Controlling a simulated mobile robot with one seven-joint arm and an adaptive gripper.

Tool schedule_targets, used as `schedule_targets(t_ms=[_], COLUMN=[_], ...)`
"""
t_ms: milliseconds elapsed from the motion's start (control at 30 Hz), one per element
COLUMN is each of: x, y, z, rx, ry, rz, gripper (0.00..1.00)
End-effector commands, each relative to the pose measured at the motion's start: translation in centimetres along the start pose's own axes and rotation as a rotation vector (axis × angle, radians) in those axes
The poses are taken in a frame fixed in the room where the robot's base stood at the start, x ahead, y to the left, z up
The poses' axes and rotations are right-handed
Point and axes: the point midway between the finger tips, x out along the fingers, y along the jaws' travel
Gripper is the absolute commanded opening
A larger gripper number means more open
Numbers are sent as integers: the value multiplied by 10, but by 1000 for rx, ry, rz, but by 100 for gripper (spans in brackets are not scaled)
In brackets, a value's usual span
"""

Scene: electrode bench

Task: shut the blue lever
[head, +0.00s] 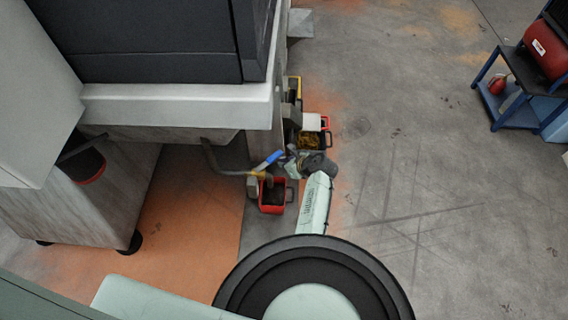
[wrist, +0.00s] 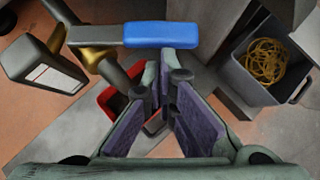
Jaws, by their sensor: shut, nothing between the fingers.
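The blue lever (head: 269,160) sits on a brass valve (head: 259,174) at the end of a pipe under the grey machine. In the wrist view the blue lever (wrist: 162,35) lies level across the top middle, with its grey arm running left to the brass valve (wrist: 98,58). My gripper (wrist: 166,72) is shut and empty. Its fingertips are just below the blue grip in that picture; I cannot tell whether they touch it. In the head view my gripper (head: 289,165) is small and partly hidden by my wrist, just right of the lever.
A red bin (head: 272,196) stands below the valve. A grey bin with yellowish coiled material (wrist: 266,68) is right of my gripper. A grey box with a white label (wrist: 42,66) is at the left. The machine (head: 180,105) overhangs the left; open floor (head: 430,190) lies right.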

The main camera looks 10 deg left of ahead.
Motion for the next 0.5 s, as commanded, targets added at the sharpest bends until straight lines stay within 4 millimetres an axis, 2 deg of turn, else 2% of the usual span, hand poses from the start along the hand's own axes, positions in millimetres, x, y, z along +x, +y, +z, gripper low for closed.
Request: schedule_targets(t_ms=[500], x=[6], y=[-5], z=[6], rx=[-65], ry=[-1], rz=[64], gripper=[0])
